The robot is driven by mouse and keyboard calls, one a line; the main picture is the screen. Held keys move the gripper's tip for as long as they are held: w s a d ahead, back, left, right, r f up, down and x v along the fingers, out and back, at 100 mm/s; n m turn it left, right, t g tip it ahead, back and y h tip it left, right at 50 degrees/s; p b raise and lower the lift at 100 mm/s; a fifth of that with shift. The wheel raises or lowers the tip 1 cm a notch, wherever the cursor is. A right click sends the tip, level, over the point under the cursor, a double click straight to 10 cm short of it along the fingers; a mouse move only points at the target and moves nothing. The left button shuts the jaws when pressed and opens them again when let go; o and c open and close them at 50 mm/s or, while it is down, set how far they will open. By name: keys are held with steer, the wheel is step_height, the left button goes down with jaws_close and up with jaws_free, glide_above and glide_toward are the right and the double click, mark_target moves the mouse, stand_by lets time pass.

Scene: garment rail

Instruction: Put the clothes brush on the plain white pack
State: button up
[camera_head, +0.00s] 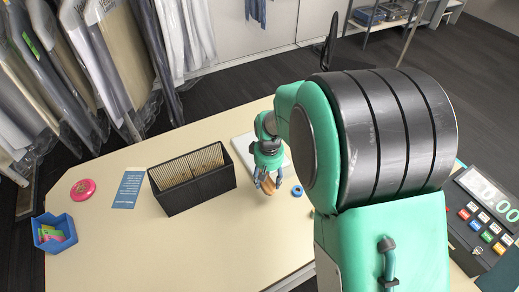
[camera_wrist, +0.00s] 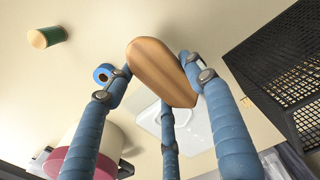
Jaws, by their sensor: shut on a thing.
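The clothes brush (camera_head: 274,208), with a smooth brown wooden back, is held in my gripper (camera_head: 267,183) above the counter. In the wrist view the brush (camera_wrist: 160,70) lies between the blue fingers of my gripper (camera_wrist: 165,85), which are shut on it. The plain white pack (camera_head: 243,146) lies flat on the counter, just behind my gripper and partly hidden by it. In the wrist view the white pack (camera_wrist: 150,122) shows beyond the fingers, partly covered by them and the brush. The brush looks apart from the pack.
A black basket (camera_head: 205,200) stands close left of my gripper. A blue tape roll (camera_head: 297,191) lies close right. A green-and-tan cylinder (camera_wrist: 47,37) is on the counter. A blue card (camera_head: 128,189), pink disc (camera_head: 82,190) and blue bin (camera_head: 52,245) are farther left.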

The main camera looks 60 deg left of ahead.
steer(key=w+a, duration=0.2)
steer(key=a, duration=0.3)
steer(key=w+a+f+p, duration=0.1)
steer(key=w+a, duration=0.1)
steer(key=a, duration=0.3)
steer(key=w+a, duration=0.1)
steer(key=a, duration=0.4)
steer(key=shift+w+f, duration=0.2)
steer(key=shift+w, duration=0.2)
steer(key=shift+d+f, duration=0.1)
steer(key=shift+f+p, duration=0.45)
steer(key=shift+f, duration=1.2)
steer(key=shift+f, duration=0.15)
steer(key=o, duration=1.2)
step_height(320, 180, up, 12)
steer(key=b, duration=0.1)
